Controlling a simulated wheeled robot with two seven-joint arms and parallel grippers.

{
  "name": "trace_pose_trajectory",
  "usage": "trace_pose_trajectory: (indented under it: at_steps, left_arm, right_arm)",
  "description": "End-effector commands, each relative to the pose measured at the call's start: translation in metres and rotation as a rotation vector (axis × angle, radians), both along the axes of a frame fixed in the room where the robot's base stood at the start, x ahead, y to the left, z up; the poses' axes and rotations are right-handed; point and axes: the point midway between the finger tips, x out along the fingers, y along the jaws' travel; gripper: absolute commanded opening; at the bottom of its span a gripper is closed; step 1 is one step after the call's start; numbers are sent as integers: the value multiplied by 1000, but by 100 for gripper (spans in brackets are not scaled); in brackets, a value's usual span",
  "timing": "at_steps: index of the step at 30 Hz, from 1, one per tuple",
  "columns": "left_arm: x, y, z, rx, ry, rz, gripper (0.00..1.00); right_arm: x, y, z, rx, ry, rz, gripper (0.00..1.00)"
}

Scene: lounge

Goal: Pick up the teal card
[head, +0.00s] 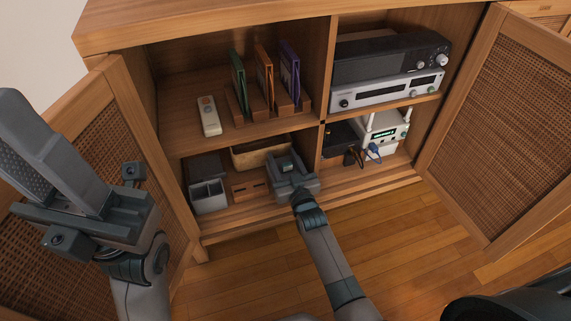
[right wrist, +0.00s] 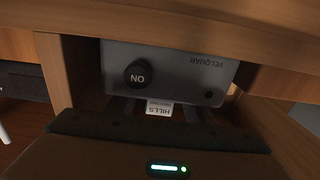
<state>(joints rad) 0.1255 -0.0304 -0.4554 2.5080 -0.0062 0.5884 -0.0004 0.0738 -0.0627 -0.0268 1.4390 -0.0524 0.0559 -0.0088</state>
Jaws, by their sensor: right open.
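I cannot make out a teal card in either view. In the head view my right gripper (head: 286,164) is inside the lower left compartment, in front of a light tan tray (head: 246,157). In the right wrist view its dark fingers (right wrist: 160,112) are open. A small white piece marked "HILLS" (right wrist: 159,108) shows between them, below a grey device (right wrist: 184,72) with a black "ON" knob and the name "VELQUAR". I cannot tell whether the fingers touch the white piece. My left gripper (head: 85,205) is raised at the far left, away from the shelves; its fingers are unclear.
On the upper left shelf stand a green, an orange and a purple case in a wooden rack (head: 232,107), beside a white remote (head: 209,116). A grey bin (head: 208,196) stands below. Electronics (head: 385,92) fill the right side. Both woven doors (head: 505,125) are open.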

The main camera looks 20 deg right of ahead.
Motion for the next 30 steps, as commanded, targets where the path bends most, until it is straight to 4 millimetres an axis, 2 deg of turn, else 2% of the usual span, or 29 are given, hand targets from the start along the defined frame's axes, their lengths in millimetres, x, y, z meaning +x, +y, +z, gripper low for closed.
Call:
trace_pose_trajectory:
  at_steps: [5, 15, 16, 17, 21, 30]
  left_arm:
    - [-3, -2, 4, -5, -15, -10, 31]
    - [-2, -1, -1, 1, 0, -6, 31]
    - [-2, -1, -2, 3, 1, -6, 31]
    - [-1, -1, -2, 4, 3, -5, 31]
    - [-1, -1, -3, 6, 5, -4, 31]
    - [-2, -1, -1, 3, -1, -4, 31]
  right_arm:
    - [0, 1, 0, 0, 0, 0, 48]
    - [0, 1, 0, 1, 0, 0, 48]
    - [0, 1, 0, 1, 0, 0, 45]
    - [0, 1, 0, 0, 0, 0, 38]
    - [0, 1, 0, 1, 0, 0, 5]
    - [0, 1, 0, 1, 0, 0, 4]
